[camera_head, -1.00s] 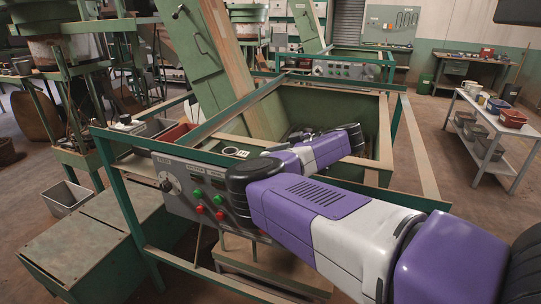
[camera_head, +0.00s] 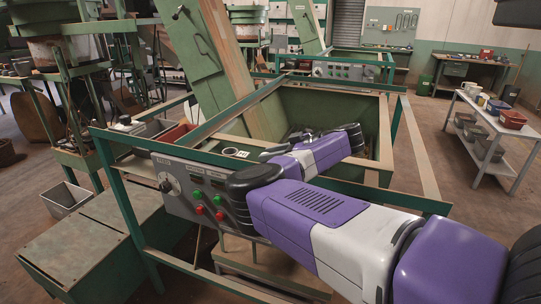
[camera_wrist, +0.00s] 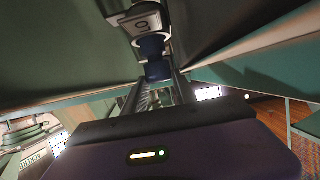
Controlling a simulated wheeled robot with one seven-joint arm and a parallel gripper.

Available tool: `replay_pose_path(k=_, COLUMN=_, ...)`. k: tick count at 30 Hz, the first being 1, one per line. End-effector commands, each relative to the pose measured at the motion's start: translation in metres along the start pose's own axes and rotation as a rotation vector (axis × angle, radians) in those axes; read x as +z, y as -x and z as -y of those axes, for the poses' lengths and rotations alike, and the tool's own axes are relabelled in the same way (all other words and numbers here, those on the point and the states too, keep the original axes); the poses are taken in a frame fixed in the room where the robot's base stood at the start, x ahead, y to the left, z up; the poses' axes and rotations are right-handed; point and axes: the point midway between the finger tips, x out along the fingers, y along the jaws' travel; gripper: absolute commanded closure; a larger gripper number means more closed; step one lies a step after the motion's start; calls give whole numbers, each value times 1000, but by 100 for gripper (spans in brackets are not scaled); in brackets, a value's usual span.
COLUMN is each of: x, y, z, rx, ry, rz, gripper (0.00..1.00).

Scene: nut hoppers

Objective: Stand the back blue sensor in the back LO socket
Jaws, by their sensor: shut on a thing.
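A blue sensor (camera_wrist: 157,70) with a pale band shows in the wrist view, between the fingers of my gripper (camera_wrist: 159,84). The gripper is shut on it. Just beyond the sensor's far end is a pale bracket marked LO, the LO socket (camera_wrist: 143,22). The sensor's end overlaps the bracket in the picture, and I cannot tell whether it is inside, touching or only in front. In the head view my arm reaches over the near hopper, and the gripper and sensor cannot be made out there.
The near green hopper (camera_head: 340,105) has a wooden-edged rim and green frame rails around my arm. A control panel (camera_head: 200,190) with knob and buttons is on its front. A sloping conveyor (camera_head: 215,65) rises at its left. A white cart (camera_head: 490,130) stands right, with open floor between.

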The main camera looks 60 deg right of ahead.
Motion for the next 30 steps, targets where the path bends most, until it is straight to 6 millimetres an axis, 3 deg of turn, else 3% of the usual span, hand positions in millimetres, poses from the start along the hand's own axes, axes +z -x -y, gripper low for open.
replay_pose_path(k=21, x=10, y=-4, z=0, rx=0, ry=1, rz=1, gripper=100)
replay_pose_path(k=22, x=9, y=-4, z=0, rx=0, ry=1, rz=0, gripper=61)
replay_pose_path(k=30, x=9, y=-4, z=0, rx=0, ry=0, rz=1, gripper=58)
